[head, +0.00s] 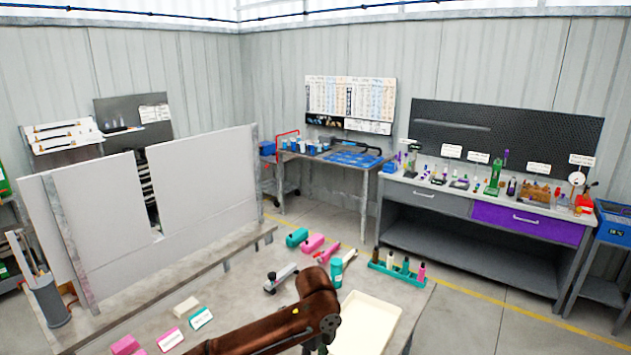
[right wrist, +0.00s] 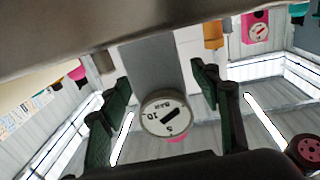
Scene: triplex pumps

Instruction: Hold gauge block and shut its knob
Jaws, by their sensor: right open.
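In the right wrist view a round white dial (right wrist: 166,113), marked in bar, sits at the end of a grey block (right wrist: 151,68). I take this to be the gauge block. My right gripper (right wrist: 165,100) is open, its dark green fingers on either side of the dial, with gaps showing. I cannot make out the block's knob. A long grey piece with dark ends (head: 282,277) lies on the table in the head view; I cannot tell whether it is the same block. My left gripper does not show.
The table (head: 238,288) holds a teal block (head: 297,237), a pink block (head: 312,243), a teal cylinder (head: 336,272) and a cream tray (head: 383,312). A teal rack (head: 397,270) with several bottles stands at its right. White panels (head: 205,185) rise at the left.

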